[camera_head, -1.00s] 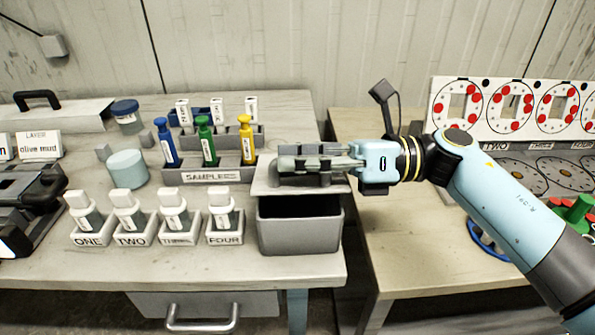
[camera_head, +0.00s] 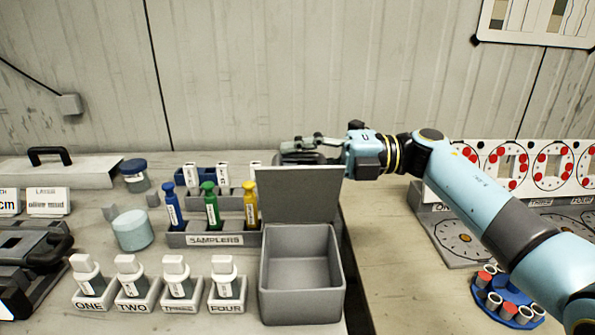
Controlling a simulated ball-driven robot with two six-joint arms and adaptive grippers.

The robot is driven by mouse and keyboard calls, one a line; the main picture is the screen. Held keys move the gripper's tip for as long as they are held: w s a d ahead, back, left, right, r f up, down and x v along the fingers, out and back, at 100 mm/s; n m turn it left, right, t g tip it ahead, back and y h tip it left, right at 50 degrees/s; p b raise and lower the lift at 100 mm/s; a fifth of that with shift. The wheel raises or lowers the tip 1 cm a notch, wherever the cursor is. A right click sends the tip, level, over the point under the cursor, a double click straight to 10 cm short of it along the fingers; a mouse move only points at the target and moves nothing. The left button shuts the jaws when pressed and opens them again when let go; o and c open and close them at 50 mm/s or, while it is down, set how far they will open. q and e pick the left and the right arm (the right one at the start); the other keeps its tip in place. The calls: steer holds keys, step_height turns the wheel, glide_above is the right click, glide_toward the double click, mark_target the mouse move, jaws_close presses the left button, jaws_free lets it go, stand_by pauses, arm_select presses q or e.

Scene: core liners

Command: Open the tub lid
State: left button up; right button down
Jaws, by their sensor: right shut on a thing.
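The grey tub (camera_head: 301,310) stands on the table in the middle front, and its inside shows empty. Its lid (camera_head: 299,194) stands up about vertical at the tub's back edge. My right gripper (camera_head: 285,153) is at the top edge of the lid, with its fingers pointing left. It is shut on the lid, though its fingertips are partly hidden behind the lid's top. My left gripper is not in view.
The sampler rack (camera_head: 213,239) with blue, green and yellow samplers stands just left of the tub. Several labelled bottles stand in front of it, with FOUR (camera_head: 226,292) close to the tub. A blue carousel (camera_head: 508,305) is at the lower right.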

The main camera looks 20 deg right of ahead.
steer(key=shift+w+d+f+m+b, duration=0.1)
steer(key=shift+w+d+m+b, duration=0.1)
steer(key=shift+w+m, duration=0.4)
steer(key=shift+w+d+m+b, duration=0.1)
steer(key=shift+w+d+m, duration=0.05)
steer(key=shift+w+m, duration=0.45)
steer(key=shift+w, duration=0.15)
steer(key=c, duration=1.3)
jaws_free()
steer(key=v, duration=1.2)
steer(key=shift+d, duration=0.1)
